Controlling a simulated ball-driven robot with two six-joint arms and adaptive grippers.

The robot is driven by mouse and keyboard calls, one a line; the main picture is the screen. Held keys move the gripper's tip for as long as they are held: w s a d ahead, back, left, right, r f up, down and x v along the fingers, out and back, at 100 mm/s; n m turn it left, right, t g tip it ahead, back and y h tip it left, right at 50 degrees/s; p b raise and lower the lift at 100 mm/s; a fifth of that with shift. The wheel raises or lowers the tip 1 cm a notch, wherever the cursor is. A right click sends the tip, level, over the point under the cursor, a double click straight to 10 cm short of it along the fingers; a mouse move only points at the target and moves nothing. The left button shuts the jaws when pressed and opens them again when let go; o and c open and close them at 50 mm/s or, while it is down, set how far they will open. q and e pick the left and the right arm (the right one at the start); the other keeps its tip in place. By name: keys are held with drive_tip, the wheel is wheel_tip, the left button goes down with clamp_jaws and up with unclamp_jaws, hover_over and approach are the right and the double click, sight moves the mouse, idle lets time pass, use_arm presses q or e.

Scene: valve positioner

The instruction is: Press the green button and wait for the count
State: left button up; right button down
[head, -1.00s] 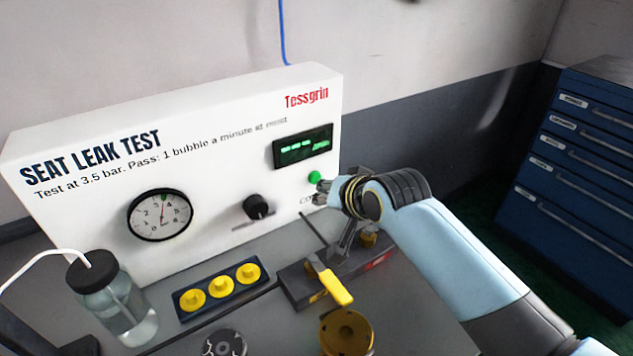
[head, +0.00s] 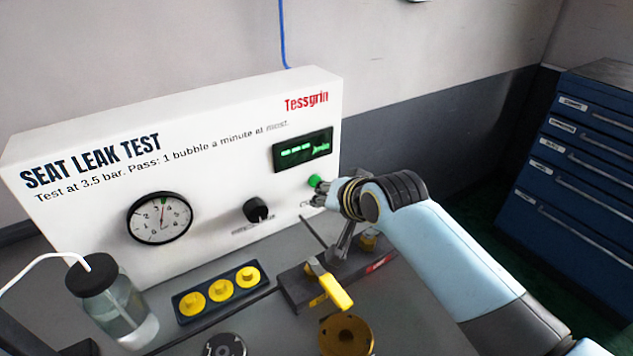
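The green button (head: 315,181) is on the right part of the white seat leak test panel (head: 110,210), below the dark display (head: 303,149) with green dashes. My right gripper (head: 319,192) is at the panel with its fingertips at the button. One finger appears to touch or nearly touch the button; contact cannot be told for certain. The fingers look close together, but their gap is too small to judge. My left gripper is not in view.
A gauge (head: 160,217) and a black knob (head: 256,209) are on the panel. On the bench stand a water bottle (head: 112,305), a block with yellow caps (head: 220,290), a clamp with a yellow handle (head: 334,290) and a brass part (head: 346,336). A blue drawer cabinet (head: 575,160) stands right.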

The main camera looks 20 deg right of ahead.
drive_tip(key=shift+w, duration=0.15)
idle(0.4)
drive_tip(key=shift+w, duration=0.3)
drive_tip(key=shift+w+a, duration=0.1)
drive_tip(key=shift+w, duration=0.35)
idle(0.6)
drive_tip(key=shift+s+p, duration=0.1)
drive_tip(key=shift+p, duration=0.2)
drive_tip(key=shift+s+p, duration=0.6)
drive_tip(key=shift+s, duration=0.2)
